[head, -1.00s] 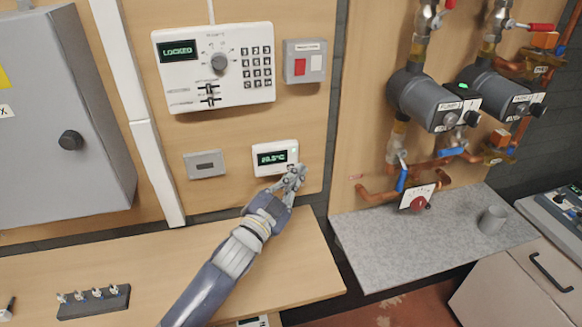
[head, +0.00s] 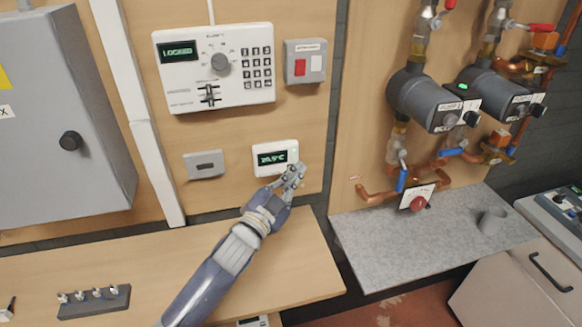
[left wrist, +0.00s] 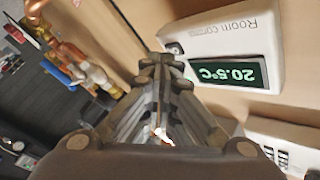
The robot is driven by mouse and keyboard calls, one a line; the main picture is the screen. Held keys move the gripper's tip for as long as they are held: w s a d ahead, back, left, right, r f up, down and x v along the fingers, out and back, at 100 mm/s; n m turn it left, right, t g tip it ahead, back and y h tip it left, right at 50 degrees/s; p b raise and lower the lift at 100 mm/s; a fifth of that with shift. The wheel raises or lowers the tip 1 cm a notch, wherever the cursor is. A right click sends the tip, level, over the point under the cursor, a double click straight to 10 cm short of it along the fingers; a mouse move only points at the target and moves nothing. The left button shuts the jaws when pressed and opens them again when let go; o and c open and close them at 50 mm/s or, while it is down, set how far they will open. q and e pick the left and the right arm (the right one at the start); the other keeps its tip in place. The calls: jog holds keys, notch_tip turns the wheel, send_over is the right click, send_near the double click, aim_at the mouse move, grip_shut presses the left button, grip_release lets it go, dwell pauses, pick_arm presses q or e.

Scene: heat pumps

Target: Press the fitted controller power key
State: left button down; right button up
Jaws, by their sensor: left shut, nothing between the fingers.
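The fitted controller (head: 275,157) is a small white box on the wooden wall panel with a lit green readout. It also shows, turned over, in the left wrist view (left wrist: 222,50), reading 20.5°C. A small dark key with a mark (left wrist: 175,48) sits near its corner, close to my fingertips. My left gripper (head: 297,170) is shut and empty at the controller's lower right corner. In the left wrist view its closed fingers (left wrist: 164,64) point at the area by that key. I cannot tell whether they touch. My right gripper is not in view.
A larger white keypad panel (head: 240,92) reading LOCKED is above. A grey box with a red switch (head: 304,62) is beside it. Pumps (head: 425,98) and pipes are to the right. A wooden bench (head: 285,265) lies below.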

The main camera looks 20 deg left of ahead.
pick_arm(q)
jog(key=shift+w+a, duration=0.2)
jog(key=shift+w, duration=0.05)
dwell(0.7)
jog(key=shift+s+d+p, duration=0.3)
jog(key=shift+s+d, duration=0.1)
jog(key=shift+s, duration=0.25)
jog(key=s+d, duration=0.1)
jog(key=s, duration=0.1)
jog(key=s+d+p, duration=0.1)
jog(key=s+d, duration=0.1)
dwell(0.4)
jog(key=shift+a+f, duration=0.1)
dwell(0.3)
